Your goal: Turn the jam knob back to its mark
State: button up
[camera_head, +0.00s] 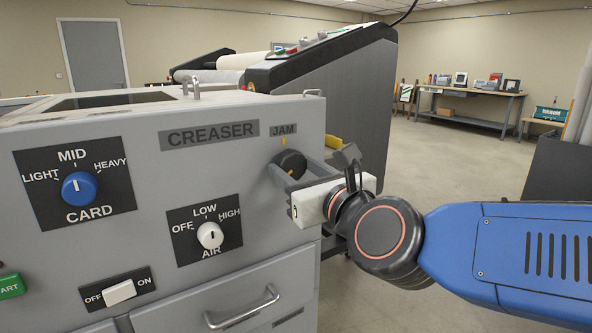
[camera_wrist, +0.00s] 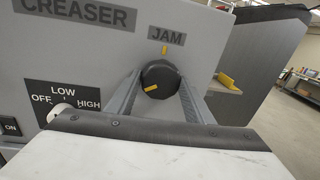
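The jam knob (camera_wrist: 160,73) is round and black and sits under the JAM label (camera_wrist: 167,37) on the grey creaser panel. A yellow mark (camera_wrist: 164,50) is on the panel straight above it. The knob's yellow pointer (camera_wrist: 151,88) points left and slightly down, away from the mark. My gripper (camera_wrist: 160,82) has one finger on each side of the knob, with the tips close to its sides. I cannot tell whether they touch it. In the head view the knob (camera_head: 291,160) is partly hidden by my gripper (camera_head: 290,174).
Left of the knob are the white AIR knob (camera_head: 210,235), the blue CARD knob (camera_head: 79,188) and an off/on switch (camera_head: 119,292). A drawer handle (camera_head: 243,308) juts out below. A dark-sided machine (camera_head: 355,105) stands behind. The floor at the right is open before a workbench (camera_head: 468,95).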

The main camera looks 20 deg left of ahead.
jog(key=shift+c, duration=1.3)
